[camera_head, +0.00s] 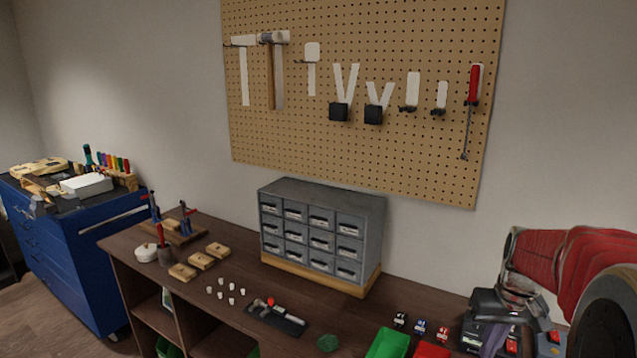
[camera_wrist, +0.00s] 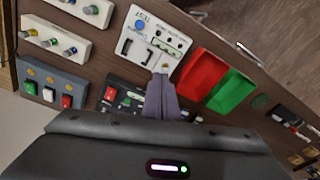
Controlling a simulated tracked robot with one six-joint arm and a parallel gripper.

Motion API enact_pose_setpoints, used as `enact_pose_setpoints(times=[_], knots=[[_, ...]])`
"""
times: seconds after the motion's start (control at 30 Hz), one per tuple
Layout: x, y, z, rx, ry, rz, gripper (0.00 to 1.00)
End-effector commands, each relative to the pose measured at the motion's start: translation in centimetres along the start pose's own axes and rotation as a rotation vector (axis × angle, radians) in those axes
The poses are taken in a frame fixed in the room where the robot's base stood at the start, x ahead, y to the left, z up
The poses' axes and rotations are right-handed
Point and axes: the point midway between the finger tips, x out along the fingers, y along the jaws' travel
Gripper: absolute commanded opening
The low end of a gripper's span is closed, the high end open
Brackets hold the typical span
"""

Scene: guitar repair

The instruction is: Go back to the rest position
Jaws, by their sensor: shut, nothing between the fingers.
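My gripper (camera_wrist: 162,77) shows in the wrist view with its grey-purple fingers together and nothing between them. The fingertips are over the lower edge of a white test panel (camera_wrist: 152,42), and I cannot tell whether they touch it. A dark panel with a red switch (camera_wrist: 110,94) lies partly behind the fingers. In the head view my red arm comes in from the right edge, and my gripper (camera_head: 484,338) points down over the bench's right end.
A red bin (camera_wrist: 202,74) and a green bin (camera_wrist: 232,91) stand beside the white panel. A grey drawer cabinet (camera_head: 322,230) stands on the brown bench (camera_head: 225,262) against the wall. A pegboard (camera_head: 400,130) with tools hangs above. A blue tool cabinet (camera_head: 75,260) is at left.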

Motion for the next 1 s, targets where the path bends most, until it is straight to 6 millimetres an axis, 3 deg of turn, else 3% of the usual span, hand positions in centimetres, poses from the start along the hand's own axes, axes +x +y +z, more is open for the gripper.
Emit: enact_pose_setpoints(times=[0.4, 1.0], knots=[[-3.1, -7.4, 6.9, 0.037, 0.079, 0.02, 0.0], [-5.5, -14.9, 16.5, -0.08, 0.228, 0.001, 0.0]])
